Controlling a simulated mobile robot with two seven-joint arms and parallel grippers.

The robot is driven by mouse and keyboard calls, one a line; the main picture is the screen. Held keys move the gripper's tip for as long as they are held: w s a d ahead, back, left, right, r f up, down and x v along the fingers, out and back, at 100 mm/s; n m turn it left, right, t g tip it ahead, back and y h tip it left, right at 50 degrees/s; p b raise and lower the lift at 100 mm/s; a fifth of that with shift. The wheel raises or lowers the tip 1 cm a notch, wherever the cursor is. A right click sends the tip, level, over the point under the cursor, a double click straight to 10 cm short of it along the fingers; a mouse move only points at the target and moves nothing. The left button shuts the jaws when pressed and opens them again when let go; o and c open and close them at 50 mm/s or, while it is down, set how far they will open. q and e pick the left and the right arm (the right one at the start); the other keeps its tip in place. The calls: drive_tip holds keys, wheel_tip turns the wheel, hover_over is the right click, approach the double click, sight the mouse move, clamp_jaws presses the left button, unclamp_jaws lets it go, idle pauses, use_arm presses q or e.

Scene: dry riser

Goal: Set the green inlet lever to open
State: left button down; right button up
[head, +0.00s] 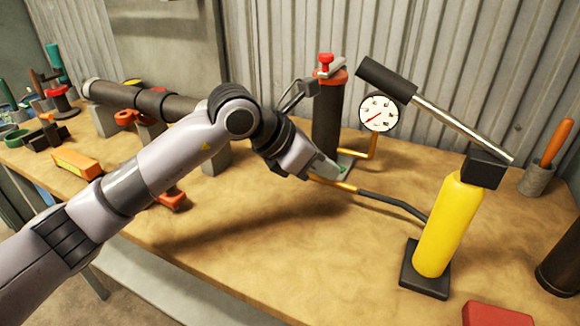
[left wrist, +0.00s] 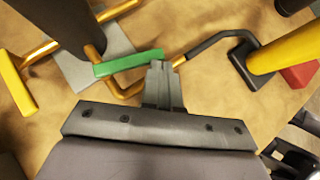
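The green inlet lever (left wrist: 128,62) is a flat bar lying at a slant over the brass inlet pipe (left wrist: 130,92), beside the foot of the dark riser cylinder (head: 327,115). My left gripper (head: 328,172) is at the lever's right end. In the left wrist view its fingers (left wrist: 161,68) are together with nothing visible between them, their tips close to that end; I cannot tell whether they touch.
A yellow hand pump (head: 447,225) with a long raised handle stands at right, joined by a black hose (head: 395,200). A round gauge (head: 379,113) stands behind. A yellow handle (left wrist: 22,88) lies left of the riser. The bench front is mostly clear.

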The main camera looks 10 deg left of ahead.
use_arm(q)
drive_tip(key=shift+w+d+b, duration=0.35)
drive_tip(key=shift+d+b, duration=0.1)
drive_tip(key=shift+d, duration=0.1)
drive_tip(key=shift+w+a, duration=0.1)
idle(0.5)
drive_tip(key=shift+w+a, duration=0.3)
drive_tip(key=shift+a, duration=0.35)
